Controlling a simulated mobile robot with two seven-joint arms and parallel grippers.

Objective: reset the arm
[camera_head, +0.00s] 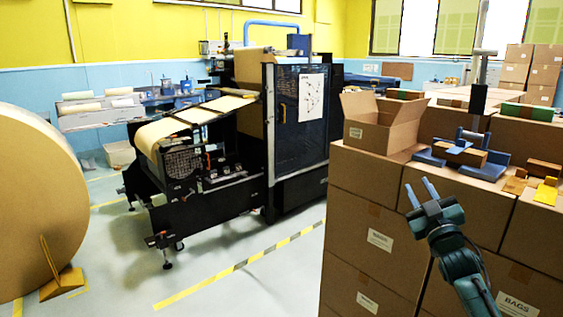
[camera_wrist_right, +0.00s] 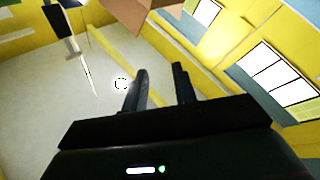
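My right arm comes in from the lower right of the head view, and its gripper (camera_head: 421,192) is raised in front of the stacked cardboard boxes. Its two fingers stand apart with nothing between them. In the right wrist view the right gripper (camera_wrist_right: 162,85) also shows two dark, separated fingers, with floor and wall beyond them. My left gripper is in neither view.
Stacked boxes (camera_head: 375,240) fill the right side. On top are an open carton (camera_head: 375,125), a blue holder (camera_head: 465,155) and a yellow item (camera_head: 546,192). A black machine (camera_head: 297,110) stands mid-view, and a big kraft roll (camera_head: 35,200) at left. Floor between them is clear.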

